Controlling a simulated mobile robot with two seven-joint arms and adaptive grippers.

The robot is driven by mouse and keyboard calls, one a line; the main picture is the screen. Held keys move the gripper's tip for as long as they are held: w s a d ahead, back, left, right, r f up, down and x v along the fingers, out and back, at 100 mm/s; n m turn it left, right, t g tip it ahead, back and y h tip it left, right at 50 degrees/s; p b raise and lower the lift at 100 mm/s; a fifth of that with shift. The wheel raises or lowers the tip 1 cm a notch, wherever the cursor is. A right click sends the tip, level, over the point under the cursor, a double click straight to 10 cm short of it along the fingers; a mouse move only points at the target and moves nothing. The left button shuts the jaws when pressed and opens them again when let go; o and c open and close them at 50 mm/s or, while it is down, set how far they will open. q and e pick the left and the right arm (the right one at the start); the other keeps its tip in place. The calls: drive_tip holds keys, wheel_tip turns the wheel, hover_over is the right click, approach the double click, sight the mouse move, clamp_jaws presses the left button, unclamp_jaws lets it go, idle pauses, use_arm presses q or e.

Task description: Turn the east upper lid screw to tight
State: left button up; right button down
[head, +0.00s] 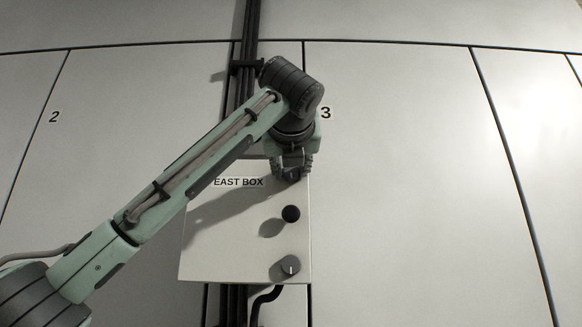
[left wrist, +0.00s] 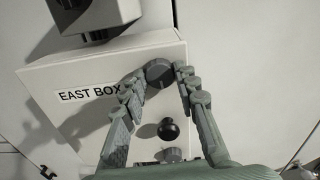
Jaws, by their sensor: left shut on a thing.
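The east box (head: 225,245) is a pale box on the wall with the label "EAST BOX" near its top; it also shows in the left wrist view (left wrist: 60,75). The east upper lid screw (left wrist: 159,73) is a dark round knob at the box's upper right. My left gripper (head: 292,172) has its fingers around this screw, one on each side, and is shut on it. In the head view the gripper mostly hides the screw. My right gripper is in neither view.
Below the screw, a black round knob (head: 291,213) sticks out of the lid. Dark cables run above and below the box. The wall panels to the right are clear.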

use_arm(q)
drive_tip(key=n, duration=1.8)
drive_tip(key=shift+n, duration=0.3)
drive_tip(key=shift+n+b, duration=0.3)
drive_tip(key=shift+n, duration=0.6)
drive_tip(key=n, duration=0.4)
drive_tip(key=shift+n, duration=0.3)
drive_tip(key=n, duration=0.4)
drive_tip(key=shift+n, duration=1.1)
drive_tip(key=n, duration=0.2)
drive_tip(key=shift+n, duration=0.9)
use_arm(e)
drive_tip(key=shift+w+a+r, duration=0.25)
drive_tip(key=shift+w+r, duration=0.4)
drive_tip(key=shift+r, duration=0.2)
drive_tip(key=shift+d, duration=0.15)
